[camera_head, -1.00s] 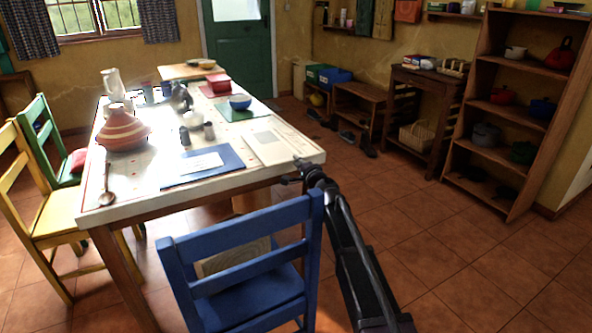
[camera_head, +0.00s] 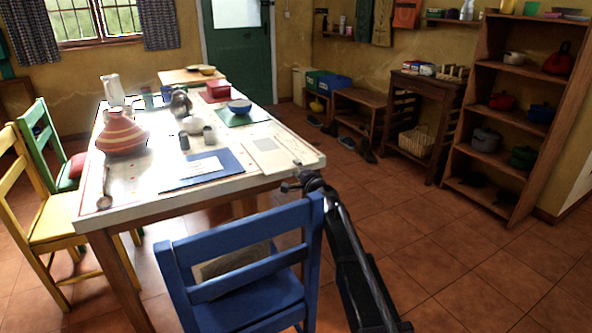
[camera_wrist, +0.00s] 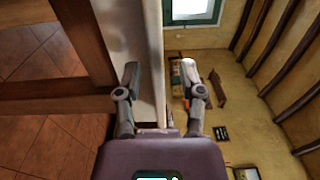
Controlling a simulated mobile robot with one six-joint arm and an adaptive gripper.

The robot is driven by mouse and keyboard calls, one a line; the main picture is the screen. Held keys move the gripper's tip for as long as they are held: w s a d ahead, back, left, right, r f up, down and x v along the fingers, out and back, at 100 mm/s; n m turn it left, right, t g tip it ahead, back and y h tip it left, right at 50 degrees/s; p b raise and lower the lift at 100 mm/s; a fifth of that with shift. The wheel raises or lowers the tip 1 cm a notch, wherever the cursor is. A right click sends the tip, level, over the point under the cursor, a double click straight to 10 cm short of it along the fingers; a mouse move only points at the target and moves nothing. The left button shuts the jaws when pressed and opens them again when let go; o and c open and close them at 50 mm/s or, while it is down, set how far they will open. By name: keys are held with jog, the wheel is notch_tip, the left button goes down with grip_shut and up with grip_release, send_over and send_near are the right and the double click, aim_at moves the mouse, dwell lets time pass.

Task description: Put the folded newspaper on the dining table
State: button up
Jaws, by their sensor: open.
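A flat cream folded sheet with a grey block (camera_head: 270,155), which looks like the folded newspaper, lies on the dining table (camera_head: 140,202) near its front right corner. It is right of a blue mat with white paper. My gripper (camera_head: 291,186) is at that corner, close to the table's edge and apart from the sheet. In the wrist view my gripper (camera_wrist: 162,85) has its fingers spread, with the table edge (camera_wrist: 152,50) behind the gap and nothing held. The newspaper cannot be made out there.
A blue chair (camera_head: 240,235) stands in front of the table, with a flat beige thing (camera_head: 228,262) on its seat, partly hidden by the slats. A clay pot (camera_head: 122,137), a blue bowl (camera_head: 240,106) and other tableware stand on the table. Floor to the right is clear.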

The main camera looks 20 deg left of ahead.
jog(key=v, duration=1.2)
dwell(0.6)
